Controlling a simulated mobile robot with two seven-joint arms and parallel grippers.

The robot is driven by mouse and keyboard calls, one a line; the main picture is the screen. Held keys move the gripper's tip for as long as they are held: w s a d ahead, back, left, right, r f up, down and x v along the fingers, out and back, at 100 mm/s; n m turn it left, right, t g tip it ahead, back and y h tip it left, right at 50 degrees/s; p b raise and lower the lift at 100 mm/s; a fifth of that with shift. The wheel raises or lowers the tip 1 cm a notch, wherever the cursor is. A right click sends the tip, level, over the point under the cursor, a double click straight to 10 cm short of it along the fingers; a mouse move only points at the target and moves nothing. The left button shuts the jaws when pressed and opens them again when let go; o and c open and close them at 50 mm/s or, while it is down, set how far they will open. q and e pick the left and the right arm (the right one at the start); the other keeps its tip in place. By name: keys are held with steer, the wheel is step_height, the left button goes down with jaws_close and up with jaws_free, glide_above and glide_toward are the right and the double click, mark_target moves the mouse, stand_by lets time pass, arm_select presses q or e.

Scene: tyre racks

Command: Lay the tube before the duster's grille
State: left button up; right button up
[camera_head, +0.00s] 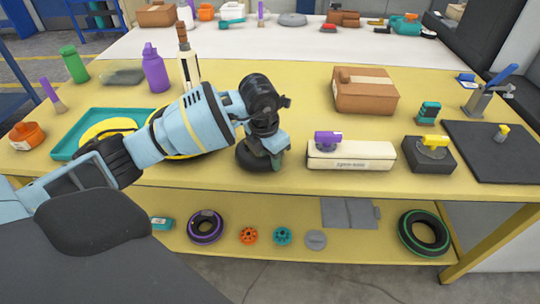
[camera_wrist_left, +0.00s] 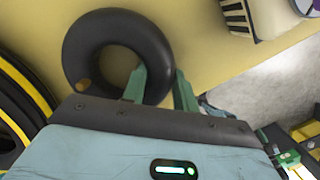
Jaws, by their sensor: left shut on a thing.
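The tube is a black ring (camera_head: 250,163) near the front edge of the yellow table in the head view. It fills the upper left of the left wrist view (camera_wrist_left: 85,50). My left gripper (camera_head: 272,156) is shut on the tube's wall, one green finger inside the ring and one outside (camera_wrist_left: 160,90). I cannot tell whether the tube touches the table. The cream box with a purple part on top (camera_head: 375,158), apparently the duster, stands to the right. Its end with dark grille slats (camera_wrist_left: 236,14) shows in the left wrist view.
Behind are a cardboard box (camera_head: 365,98) and a white bottle (camera_head: 188,72). A dark block with a yellow knob (camera_head: 428,158) stands right of the duster. A narrow clear strip separates tube and duster.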

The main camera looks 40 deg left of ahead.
arm_select(q)
steer(key=o, duration=1)
steer(key=shift+r, duration=0.1)
step_height(320, 180, up, 12)
steer(key=s, duration=0.1)
steer(key=shift+s+a+p, duration=0.25)
steer(key=shift+s+p, duration=0.15)
steer(key=shift+p, duration=0.05)
